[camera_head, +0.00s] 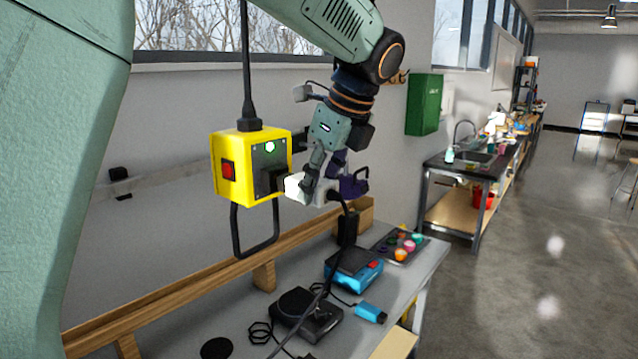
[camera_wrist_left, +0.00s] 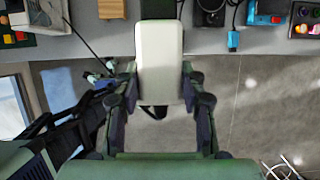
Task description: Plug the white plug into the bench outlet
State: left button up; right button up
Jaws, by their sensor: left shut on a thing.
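The white plug (camera_head: 297,188) is in my left gripper (camera_head: 325,178), which is shut on its sides. A dark cable trails down from the plug's side to the bench. The bench outlet is a yellow hanging box (camera_head: 233,175) with a red switch, a green light and a black socket (camera_head: 271,180). The plug's front end points at the socket and is right up against it in the head view; its prongs are hidden, so I cannot tell how deep it sits. In the left wrist view the white plug (camera_wrist_left: 160,62) lies between both fingers, its far end at a dark part. My right gripper is not in view.
Below is a grey workbench (camera_head: 405,285) with a wooden rail (camera_head: 190,278), a black device (camera_head: 306,314), a blue-and-black device (camera_head: 353,268) and a tray of coloured pieces (camera_head: 399,246). A black handle loop (camera_head: 254,252) hangs under the box. The floor at right is open.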

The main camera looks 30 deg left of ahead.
pick_arm(q)
jog(key=shift+w, duration=0.15)
jog(key=shift+a, duration=0.35)
jog(key=shift+a, duration=0.2)
dwell(0.3)
jog(key=shift+a, duration=0.45)
jog(key=shift+w+a, duration=0.1)
jog(key=shift+a, duration=0.2)
jog(key=o, duration=1)
jog(key=shift+a, duration=0.1)
jog(key=o, duration=0.4)
jog(key=shift+d, duration=0.2)
jog(key=shift+c, duration=0.2)
